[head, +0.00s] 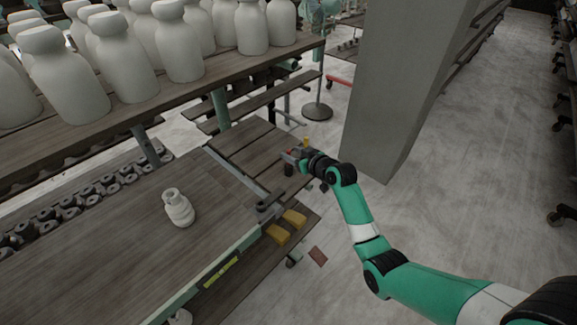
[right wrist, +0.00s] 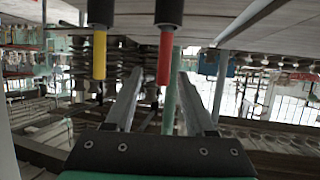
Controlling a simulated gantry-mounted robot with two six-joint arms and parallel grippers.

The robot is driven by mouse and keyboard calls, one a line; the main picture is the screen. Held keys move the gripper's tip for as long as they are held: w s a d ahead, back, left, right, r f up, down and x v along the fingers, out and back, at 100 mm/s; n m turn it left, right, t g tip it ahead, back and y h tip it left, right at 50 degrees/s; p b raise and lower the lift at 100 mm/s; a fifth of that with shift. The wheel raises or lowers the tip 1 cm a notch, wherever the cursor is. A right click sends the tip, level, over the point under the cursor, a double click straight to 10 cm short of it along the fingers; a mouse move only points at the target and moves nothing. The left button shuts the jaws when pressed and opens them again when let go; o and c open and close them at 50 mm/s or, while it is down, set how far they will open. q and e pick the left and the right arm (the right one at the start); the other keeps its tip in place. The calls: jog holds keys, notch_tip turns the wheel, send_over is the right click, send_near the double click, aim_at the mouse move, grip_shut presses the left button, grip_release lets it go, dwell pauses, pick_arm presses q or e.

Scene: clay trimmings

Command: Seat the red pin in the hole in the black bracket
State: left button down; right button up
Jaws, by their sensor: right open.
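My right gripper (head: 288,156) is open above the slatted wooden surface in the head view. Its two fingers also show in the right wrist view (right wrist: 158,72), and the gap between them is empty of contact as far as I can tell. The red pin (right wrist: 165,58), joined to a black cylinder, lines up between the fingertips there; its red end shows small at the gripper in the head view (head: 290,152). A similar yellow pin (right wrist: 99,55) stands beside it, also seen in the head view (head: 305,141). My left gripper is out of view.
A pale bottle (head: 178,208) stands on the wooden table at left. Large white bottles (head: 122,57) crowd the upper shelf. A grey pillar (head: 395,90) rises behind my right arm. Floor to the right is open.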

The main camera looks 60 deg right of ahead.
jog(key=b+x, duration=0.1)
jog(key=x, duration=0.2)
jog(key=b+x, duration=0.1)
jog(key=shift+w+f+b, duration=0.3)
jog(key=shift+f+b, duration=0.05)
jog(key=shift+f, duration=0.15)
jog(key=shift+w+d, duration=0.1)
jog(key=shift+w, duration=0.05)
grip_shut()
